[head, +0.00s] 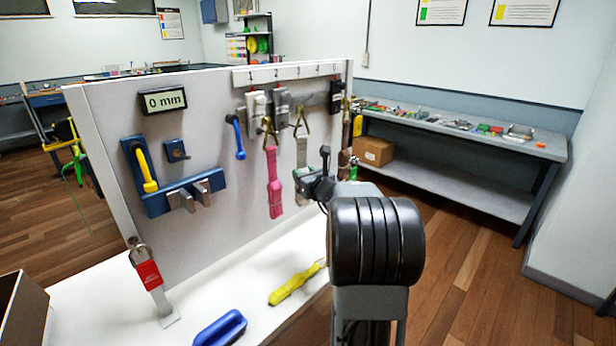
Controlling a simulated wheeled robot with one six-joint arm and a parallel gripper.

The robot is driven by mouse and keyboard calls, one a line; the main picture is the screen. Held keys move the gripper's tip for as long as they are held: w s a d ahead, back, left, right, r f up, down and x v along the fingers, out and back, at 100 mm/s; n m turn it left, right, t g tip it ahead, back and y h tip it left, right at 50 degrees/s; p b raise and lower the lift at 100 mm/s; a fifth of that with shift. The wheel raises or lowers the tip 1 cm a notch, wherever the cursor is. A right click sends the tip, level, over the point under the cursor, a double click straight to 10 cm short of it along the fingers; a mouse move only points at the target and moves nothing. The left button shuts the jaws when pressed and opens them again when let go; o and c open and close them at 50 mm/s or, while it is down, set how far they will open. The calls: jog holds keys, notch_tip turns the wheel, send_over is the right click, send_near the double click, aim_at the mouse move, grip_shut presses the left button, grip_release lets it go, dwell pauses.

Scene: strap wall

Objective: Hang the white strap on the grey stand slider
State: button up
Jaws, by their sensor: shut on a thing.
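The pale, whitish strap (302,151) hangs down the right part of the wall panel below a brass hook (300,122). My gripper (309,182) is at its lower part and shut on it; the fingertips are small and partly hidden by my wrist. On the rail above are a white slider block (256,104), a grey slider block (281,106) and a dark one (336,96). The grey block sits up and left of the strap. I cannot tell whether the strap's hook touches any block.
A pink strap (274,186) hangs just left, and a blue-handled piece (236,138) beyond it. A brown strap (344,160) hangs right.

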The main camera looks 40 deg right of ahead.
jog(key=shift+w+a, duration=0.15)
jog(key=shift+w, duration=0.7)
jog(key=shift+w+a+f+b, duration=0.1)
jog(key=shift+w+f+b, duration=0.55)
jog(key=shift+b, duration=0.2)
jog(key=shift+w, duration=0.1)
jog(key=o, duration=1.1)
jog(key=shift+f, duration=0.1)
jog(key=s+a+b, duration=0.1)
jog(key=s+b, duration=0.1)
jog(key=s, duration=1.2)
jog(key=shift+r, duration=0.25)
jog(key=shift+a, duration=0.1)
